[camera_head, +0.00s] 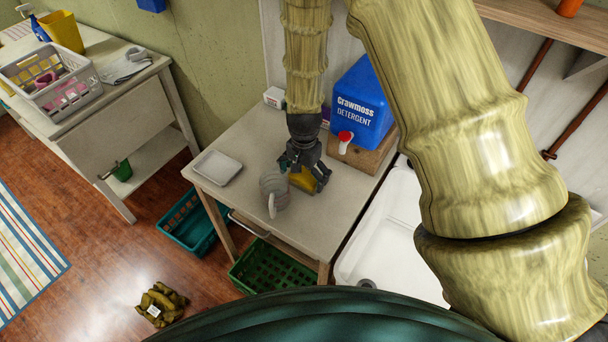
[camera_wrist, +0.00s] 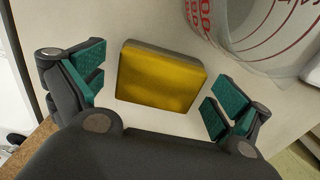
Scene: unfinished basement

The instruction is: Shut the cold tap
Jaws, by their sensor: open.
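I cannot make out a cold tap in either view. A white sink (camera_head: 385,235) shows at the right of the table, partly hidden by my arm. My gripper (camera_head: 304,176) is over the table, with open fingers pointing down. In the wrist view, a yellow sponge-like block (camera_wrist: 160,80) lies between the spread fingers (camera_wrist: 157,95), with a gap on both sides. The block also shows below my gripper in the head view (camera_head: 303,183).
A grey tray (camera_head: 217,167) lies at the table's left. Crates (camera_head: 272,268) stand below.

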